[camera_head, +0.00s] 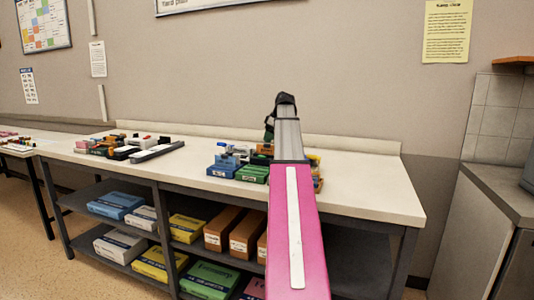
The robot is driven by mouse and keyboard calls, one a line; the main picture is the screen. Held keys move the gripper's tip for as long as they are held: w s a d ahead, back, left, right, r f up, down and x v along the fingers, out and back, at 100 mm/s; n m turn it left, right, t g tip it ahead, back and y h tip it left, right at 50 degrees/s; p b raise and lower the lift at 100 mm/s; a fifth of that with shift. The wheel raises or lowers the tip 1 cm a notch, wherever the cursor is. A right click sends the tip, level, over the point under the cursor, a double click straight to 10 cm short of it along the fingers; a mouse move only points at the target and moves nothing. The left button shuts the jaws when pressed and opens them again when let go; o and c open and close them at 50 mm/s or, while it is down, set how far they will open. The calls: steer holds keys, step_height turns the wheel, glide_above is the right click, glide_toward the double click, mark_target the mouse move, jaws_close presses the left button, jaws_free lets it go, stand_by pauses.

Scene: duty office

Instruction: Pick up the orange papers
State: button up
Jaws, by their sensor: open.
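My pink and grey arm reaches up from the bottom over the middle of the table, and its black joint shows at the top. My gripper is not visible; the arm hides what lies behind it. A cluster of small coloured boxes sits on the white table around the arm: a blue box (222,171) and a green box (252,174) to its left.
The white table (370,190) is bare right of the cluster. A group of dark and coloured items (125,147) lies on its left part. Shelves below hold orange-brown boxes (221,228), yellow, blue, white and green boxes. A grey counter (500,190) stands at the right.

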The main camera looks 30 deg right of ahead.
mark_target(267, 145)
steer(key=x, duration=0.4)
steer(key=shift+w+f, duration=0.15)
steer(key=shift+f, duration=0.2)
jaws_close()
steer(key=shift+r, duration=0.15)
